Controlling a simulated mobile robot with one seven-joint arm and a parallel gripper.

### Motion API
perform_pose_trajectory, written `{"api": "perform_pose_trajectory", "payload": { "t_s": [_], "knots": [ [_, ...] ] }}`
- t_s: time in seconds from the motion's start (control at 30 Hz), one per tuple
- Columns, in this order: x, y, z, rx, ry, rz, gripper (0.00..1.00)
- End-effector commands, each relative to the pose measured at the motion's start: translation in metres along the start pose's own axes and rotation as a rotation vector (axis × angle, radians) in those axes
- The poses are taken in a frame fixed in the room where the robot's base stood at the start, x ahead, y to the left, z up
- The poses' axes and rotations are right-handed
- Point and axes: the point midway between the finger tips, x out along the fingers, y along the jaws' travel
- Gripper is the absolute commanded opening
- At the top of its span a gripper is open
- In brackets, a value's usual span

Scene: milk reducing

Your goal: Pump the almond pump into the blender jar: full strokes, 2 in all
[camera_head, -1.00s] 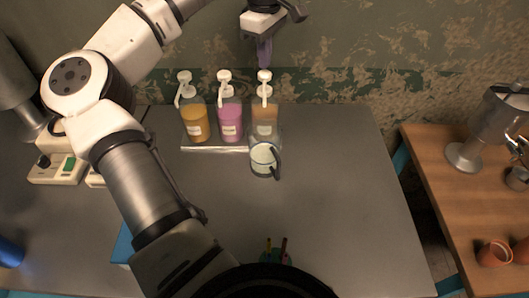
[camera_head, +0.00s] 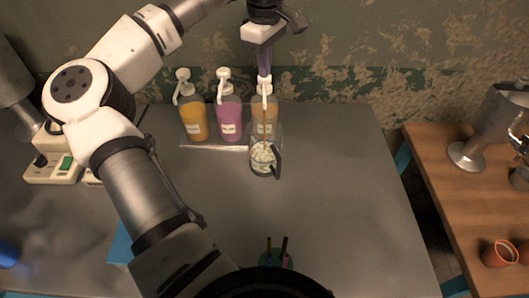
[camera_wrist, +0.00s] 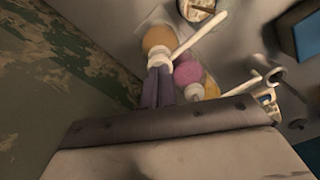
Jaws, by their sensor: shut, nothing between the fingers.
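The right-hand pump bottle (camera_head: 265,115), with tan-orange liquid and a white pump head, stands at the back of the grey table; I take it for the almond pump, its label being too small to read. The blender jar (camera_head: 277,152), clear with a dark handle, stands just in front of it under the spout. My gripper (camera_head: 264,74) is shut and empty, pointing down with its fingertips on the pump head. A thin brownish stream shows between spout and jar. In the wrist view my fingers (camera_wrist: 158,85) meet the white pump head (camera_wrist: 160,60), its spout reaching toward the jar (camera_wrist: 195,10).
A yellow-orange pump bottle (camera_head: 194,120) and a pink one (camera_head: 229,120) stand close to the left. A cup of pens (camera_head: 277,258) is at the table's front. The table's right part is clear. A wooden table (camera_head: 455,190) with a metal appliance is at the right.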

Motion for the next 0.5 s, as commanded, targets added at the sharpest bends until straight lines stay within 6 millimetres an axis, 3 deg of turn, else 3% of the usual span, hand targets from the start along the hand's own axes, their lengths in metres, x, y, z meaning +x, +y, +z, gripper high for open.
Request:
{"api": "perform_pose_trajectory", "payload": {
  "t_s": [0.27, 0.5],
  "knots": [
    [0.002, -0.001, 0.0, 0.0, -0.001, -0.006, 0.0],
    [-0.011, -0.001, 0.0, 0.0, -0.001, -0.006, 0.0]
  ]
}}
